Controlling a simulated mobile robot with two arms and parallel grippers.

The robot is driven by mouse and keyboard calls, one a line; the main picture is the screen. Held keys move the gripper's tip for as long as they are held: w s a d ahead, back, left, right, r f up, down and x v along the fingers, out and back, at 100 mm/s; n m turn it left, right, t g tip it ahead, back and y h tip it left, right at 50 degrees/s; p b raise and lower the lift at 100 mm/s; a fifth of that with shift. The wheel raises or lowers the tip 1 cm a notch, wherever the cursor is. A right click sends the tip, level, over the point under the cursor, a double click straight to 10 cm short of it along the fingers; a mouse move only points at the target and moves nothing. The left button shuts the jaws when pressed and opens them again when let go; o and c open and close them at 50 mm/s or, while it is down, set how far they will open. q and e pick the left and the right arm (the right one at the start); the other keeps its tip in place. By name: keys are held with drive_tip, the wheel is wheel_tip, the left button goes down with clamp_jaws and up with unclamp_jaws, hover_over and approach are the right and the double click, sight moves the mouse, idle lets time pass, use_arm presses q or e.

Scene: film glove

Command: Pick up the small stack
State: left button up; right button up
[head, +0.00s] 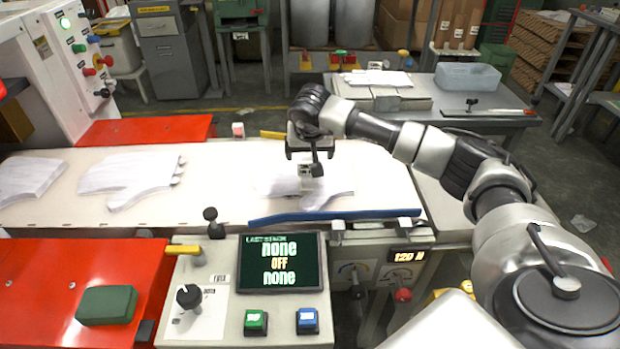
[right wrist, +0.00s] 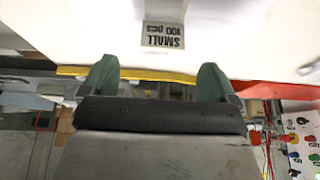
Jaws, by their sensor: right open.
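A white glove-shaped stack (head: 334,190) lies on the belt near its right end, partly hidden under my right gripper (head: 308,166). In the right wrist view, a label (right wrist: 163,36) reading "SMALL 100 pcs" shows upside down on a white surface. The label lies ahead of and between the two green fingertips of the same gripper (right wrist: 156,68). The fingers are wide apart with nothing between them. I cannot tell how far the fingertips are above the stack. My left gripper is not in view.
Two more white glove-shaped stacks, one in the middle (head: 128,176) and one at far left (head: 27,178), lie on the belt. A blue bar (head: 335,215) runs along the front edge by the right stack. A control panel with a screen (head: 280,263) stands in front.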

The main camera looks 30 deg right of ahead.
sight(308, 163)
drive_tip(key=x, duration=0.5)
drive_tip(key=shift+w+a+f, duration=0.1)
drive_tip(key=shift+a+f, duration=0.05)
drive_tip(key=shift+f, duration=0.3)
drive_tip(key=c, duration=1)
drive_tip(key=shift+r, duration=0.1)
drive_tip(key=shift+c, duration=0.2)
